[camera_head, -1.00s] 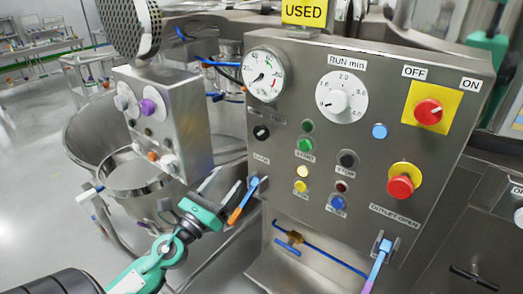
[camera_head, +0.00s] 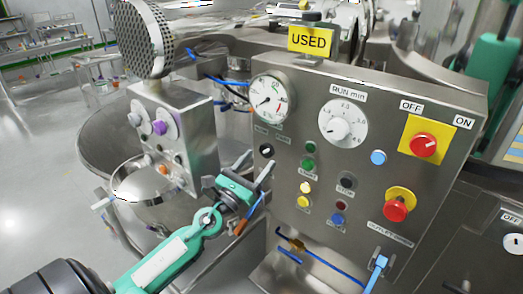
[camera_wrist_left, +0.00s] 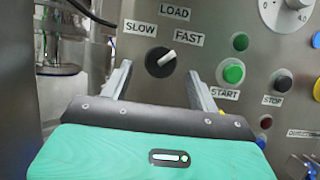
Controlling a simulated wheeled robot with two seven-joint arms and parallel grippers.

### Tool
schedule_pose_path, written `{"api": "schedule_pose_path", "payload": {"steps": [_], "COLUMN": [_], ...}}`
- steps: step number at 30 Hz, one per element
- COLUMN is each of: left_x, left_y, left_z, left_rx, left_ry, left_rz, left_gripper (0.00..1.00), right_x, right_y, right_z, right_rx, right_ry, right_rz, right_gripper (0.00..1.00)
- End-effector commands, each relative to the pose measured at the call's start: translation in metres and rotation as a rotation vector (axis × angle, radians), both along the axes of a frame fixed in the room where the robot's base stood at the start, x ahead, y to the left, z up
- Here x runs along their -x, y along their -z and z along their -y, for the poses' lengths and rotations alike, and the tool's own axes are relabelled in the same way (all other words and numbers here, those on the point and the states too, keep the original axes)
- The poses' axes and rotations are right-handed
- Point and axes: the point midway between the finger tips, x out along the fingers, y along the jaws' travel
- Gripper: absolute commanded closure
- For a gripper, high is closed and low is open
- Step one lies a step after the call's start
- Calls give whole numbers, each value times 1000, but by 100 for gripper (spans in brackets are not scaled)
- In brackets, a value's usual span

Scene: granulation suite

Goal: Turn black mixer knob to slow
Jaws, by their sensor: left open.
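The black mixer knob (camera_head: 266,150) sits on the left side of the steel control panel (camera_head: 300,235), below the dial gauge. The left wrist view shows the knob (camera_wrist_left: 157,62) close up, its white pointer line tilted up and right towards FAST. The SLOW label (camera_wrist_left: 141,28) is at its upper left and LOAD is above. My left gripper (camera_head: 256,168) is open and empty in front of the knob. In the left wrist view its fingers (camera_wrist_left: 158,76) stand on either side of the knob, apart from it. My right gripper is not in view.
Right of the knob are a green START button (camera_wrist_left: 232,72), a black STOP button (camera_wrist_left: 281,82) and a white RUN min dial (camera_head: 343,124). A red emergency button (camera_head: 396,208) and a red switch (camera_head: 423,145) sit farther right. A steel bowl (camera_head: 146,182) stands left of the panel.

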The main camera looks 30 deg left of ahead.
Motion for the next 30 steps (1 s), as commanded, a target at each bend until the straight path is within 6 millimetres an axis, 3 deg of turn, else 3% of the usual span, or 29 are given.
{"api": "schedule_pose_path", "payload": {"steps": [7,18,25,30], "left_x": [-21,-24,-23,-23], "left_y": [-9,-9,-9,-10], "left_z": [2,2,2,2], "left_rx": [1,1,1,6], "left_ry": [-1,0,0,0], "left_rz": [0,0,0,0], "left_gripper": [39,39,83,83], "right_x": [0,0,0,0], "right_y": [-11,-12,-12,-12], "right_z": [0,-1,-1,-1], "right_rx": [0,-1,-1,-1], "right_ry": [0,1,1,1], "right_rz": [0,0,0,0], "right_gripper": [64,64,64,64]}}
